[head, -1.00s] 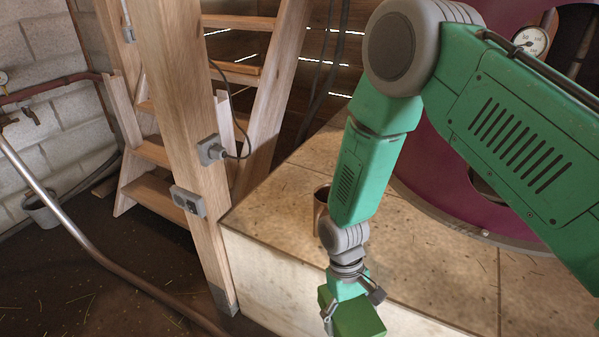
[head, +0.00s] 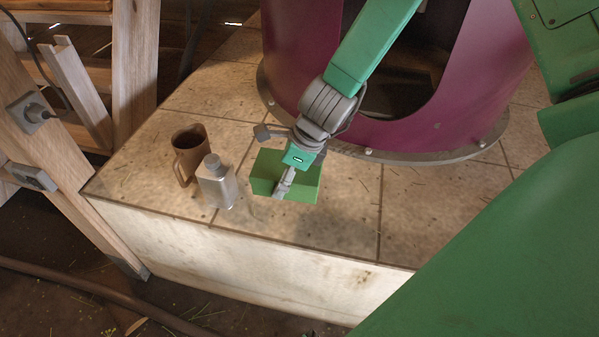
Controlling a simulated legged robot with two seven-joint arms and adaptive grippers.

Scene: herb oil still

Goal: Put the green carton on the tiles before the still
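The green carton (head: 308,183) is at the tiles (head: 350,235) in front of the purple still (head: 440,128), near the middle of the head view. My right gripper (head: 284,160), its arm coming down from the upper right, is over the carton. One finger lies across the carton's near face; the other side is at its back left, its tip hidden. The gripper looks shut on the carton. I cannot tell whether the carton's underside touches the tiles. My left gripper is not in view.
A metal flask (head: 216,187) stands on the tiles just left of the carton, with a brown mug (head: 187,160) behind it. The still's bolted rim (head: 400,158) curves close behind the carton. Bare tiles lie to its right. The platform's front edge drops to the floor.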

